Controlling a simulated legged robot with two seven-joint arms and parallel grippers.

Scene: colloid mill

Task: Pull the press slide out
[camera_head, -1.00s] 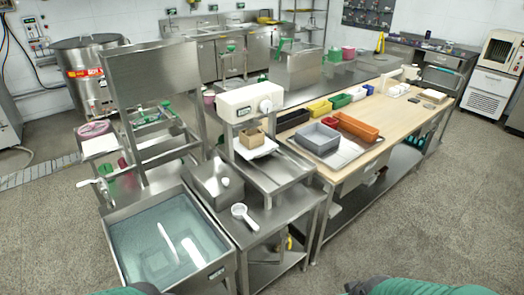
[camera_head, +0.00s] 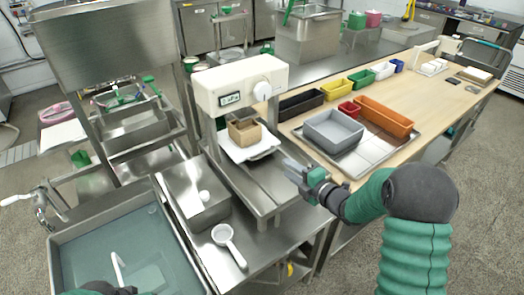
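The press (camera_head: 240,84) is a white machine with a small display and a round dial, standing on a steel stand left of centre. Under its head, a white plate (camera_head: 262,150), which looks like the slide, sticks out toward the front and carries a small brown box (camera_head: 245,131). My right gripper (camera_head: 292,176) is in front and to the right of the plate, apart from it; its fingers look open and empty. Of my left arm, only a dark and green part shows at the bottom left edge, so its fingers cannot be made out.
A white scoop (camera_head: 228,243) lies in front on steel. A water-filled sink (camera_head: 85,240) is at lower left.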

